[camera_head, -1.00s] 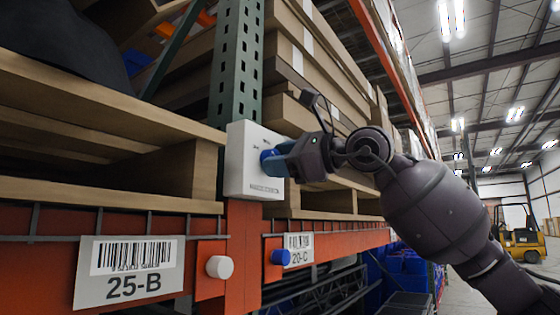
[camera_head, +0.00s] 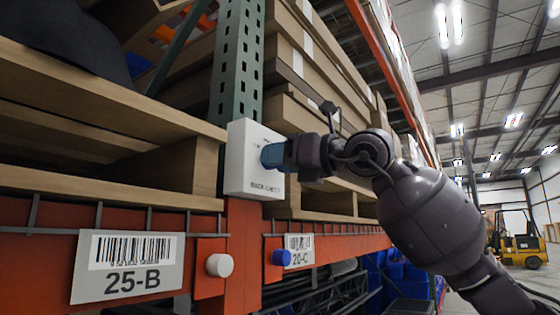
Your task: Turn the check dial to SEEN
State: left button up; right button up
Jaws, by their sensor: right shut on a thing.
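The check dial's white box (camera_head: 238,180) is fixed to the green rack post above the orange beam. Small dark marks and a line of lettering show on its face, too small to read. My right gripper (camera_head: 272,155) reaches in from the right, its blue fingers against the face of the box and shut on the dial. The fingers cover the dial, so I cannot tell where it points. My left gripper is not in view.
A white knob (camera_head: 219,265) and a blue knob (camera_head: 281,257) stick out from the beam below, near the labels 25-B (camera_head: 126,267) and 20-C (camera_head: 299,251). Stacked boards (camera_head: 300,62) lie behind the post. A yellow forklift (camera_head: 521,249) stands far right.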

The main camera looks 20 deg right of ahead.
jog(key=shift+m, duration=0.7)
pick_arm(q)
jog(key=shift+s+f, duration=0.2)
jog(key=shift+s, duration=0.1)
pick_arm(e)
jog(key=o, duration=0.9)
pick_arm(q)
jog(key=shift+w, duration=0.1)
pick_arm(e)
jog(key=shift+s+d, duration=0.1)
